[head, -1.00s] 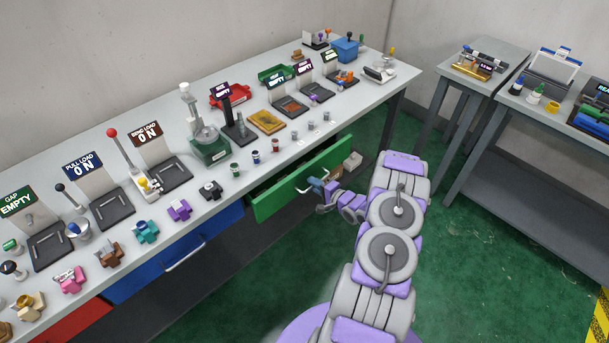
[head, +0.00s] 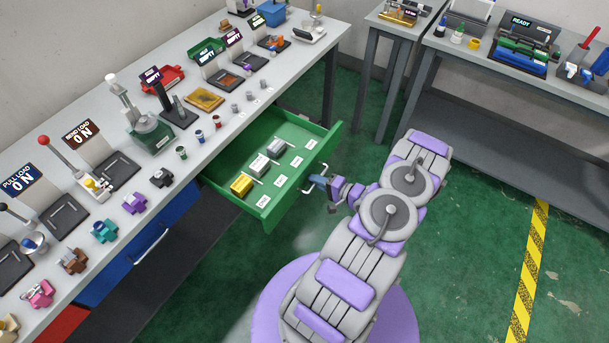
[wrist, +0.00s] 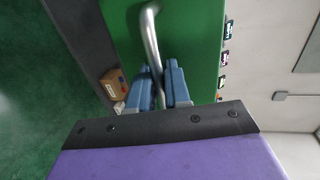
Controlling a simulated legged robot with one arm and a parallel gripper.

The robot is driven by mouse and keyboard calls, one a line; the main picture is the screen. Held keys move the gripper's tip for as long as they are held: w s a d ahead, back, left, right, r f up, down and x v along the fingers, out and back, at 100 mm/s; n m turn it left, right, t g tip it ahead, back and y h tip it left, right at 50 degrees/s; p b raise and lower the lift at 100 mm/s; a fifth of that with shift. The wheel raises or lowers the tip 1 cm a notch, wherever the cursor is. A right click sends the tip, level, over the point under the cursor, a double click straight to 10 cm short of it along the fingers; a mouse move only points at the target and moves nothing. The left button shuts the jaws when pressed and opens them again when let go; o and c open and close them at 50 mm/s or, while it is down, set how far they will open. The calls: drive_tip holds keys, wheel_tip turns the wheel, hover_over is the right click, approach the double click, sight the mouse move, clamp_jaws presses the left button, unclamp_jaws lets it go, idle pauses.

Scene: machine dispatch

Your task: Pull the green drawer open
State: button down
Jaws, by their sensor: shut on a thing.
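The green drawer (head: 268,205) stands well out from under the long workbench in the head view. My gripper (head: 320,184) is at this handle. In the wrist view the blue fingers (wrist: 160,88) are shut on the handle bar (wrist: 152,45), one finger on each side. The green drawer front (wrist: 190,40) fills the area behind them.
The long grey workbench (head: 215,125) carries stations, levers and small parts. A blue drawer (head: 150,245) is shut beside the green one. Another grey table (head: 500,65) stands at the right. Green floor lies open around my base, with yellow-black tape (head: 530,260) at right.

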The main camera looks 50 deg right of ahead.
drive_tip(key=shift+s+d+r+h, duration=0.1)
drive_tip(key=shift+s+d+h, duration=0.2)
drive_tip(key=shift+s+d, duration=0.35)
drive_tip(key=shift+s+a, duration=0.1)
drive_tip(key=c, duration=1.4)
unclamp_jaws()
drive_tip(key=shift+o, duration=0.3)
drive_tip(key=shift+d+f, duration=0.3)
drive_tip(key=shift+d, duration=0.1)
drive_tip(key=p+v, duration=0.1)
drive_tip(key=v, duration=1.6)
drive_tip(key=shift+s+p, duration=0.2)
drive_tip(key=shift+p, duration=0.15)
drive_tip(key=shift+d, duration=0.35)
drive_tip(key=shift+a, duration=0.15)
